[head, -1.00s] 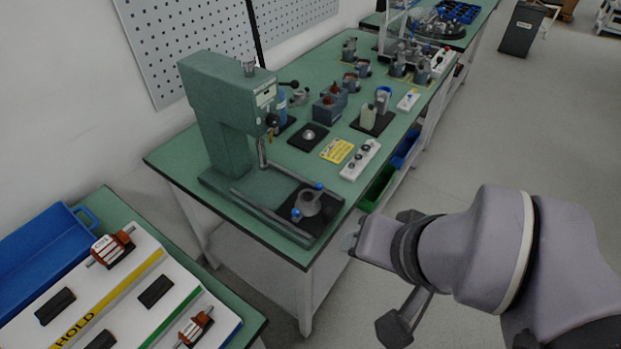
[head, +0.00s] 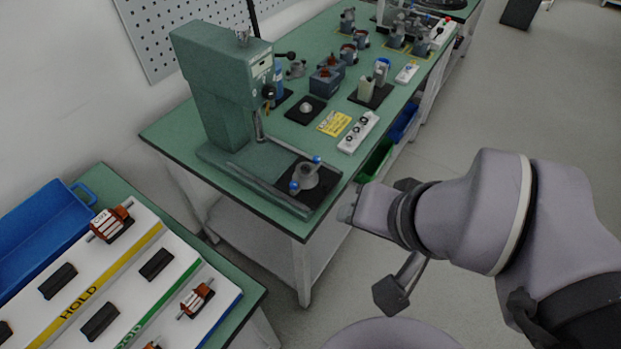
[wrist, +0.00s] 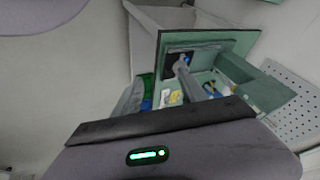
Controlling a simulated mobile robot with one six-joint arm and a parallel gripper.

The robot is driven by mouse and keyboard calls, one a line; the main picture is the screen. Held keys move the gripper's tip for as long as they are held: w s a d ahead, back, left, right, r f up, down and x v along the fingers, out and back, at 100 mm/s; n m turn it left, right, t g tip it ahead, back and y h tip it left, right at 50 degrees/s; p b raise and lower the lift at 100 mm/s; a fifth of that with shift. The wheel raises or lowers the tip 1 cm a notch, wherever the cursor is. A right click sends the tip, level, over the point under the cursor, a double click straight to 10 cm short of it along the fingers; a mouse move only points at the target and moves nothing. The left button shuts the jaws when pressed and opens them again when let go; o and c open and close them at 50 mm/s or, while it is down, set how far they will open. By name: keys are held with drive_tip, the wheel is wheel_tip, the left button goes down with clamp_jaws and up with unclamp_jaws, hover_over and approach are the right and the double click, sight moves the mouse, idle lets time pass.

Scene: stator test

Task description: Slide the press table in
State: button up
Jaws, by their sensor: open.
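The green arbor press (head: 222,95) stands on the green bench. Its press table, a black plate (head: 322,201) on rails (head: 262,187), sits out at the front end, near the bench's front corner. A grey round fixture (head: 308,176) with blue knobs stands on the plate. The plate also shows in the wrist view (wrist: 172,66). My gripper (head: 348,212) is open, beyond the bench edge to the right of and below the plate, apart from it. Its fingers are hard to make out.
A yellow label (head: 334,124) and a white button box (head: 358,132) lie right of the press. A lower table at left holds a blue tray (head: 38,238) and a white board (head: 75,300). A green bin (head: 376,160) is under the bench edge. Floor at right is open.

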drive_tip(key=shift+c, duration=0.3)
drive_tip(key=shift+w+a, duration=0.1)
drive_tip(key=c, duration=0.3)
drive_tip(key=w+a+f+m+g+y+p, duration=0.1)
drive_tip(key=w+f+m+y+p, duration=0.1)
drive_tip(key=w+m+y+p, duration=0.3)
drive_tip(key=w+f+m+g+y+p, duration=0.1)
drive_tip(key=w+f+m+p, duration=0.2)
drive_tip(key=w+m, duration=0.4)
drive_tip(key=w+d+f+m+t+p, duration=0.2)
drive_tip(key=w+d+f+m, duration=0.35)
drive_tip(key=f+m, duration=0.25)
drive_tip(key=shift+m, duration=0.6)
drive_tip(key=b+x, duration=0.1)
drive_tip(key=x, duration=0.1)
drive_tip(key=b+x, duration=0.1)
drive_tip(key=x, duration=0.1)
drive_tip(key=d+f+x, duration=0.1)
drive_tip(key=x, duration=0.1)
drive_tip(key=shift+s+b, duration=0.1)
drive_tip(key=shift+b, duration=0.3)
drive_tip(key=shift+r, duration=0.15)
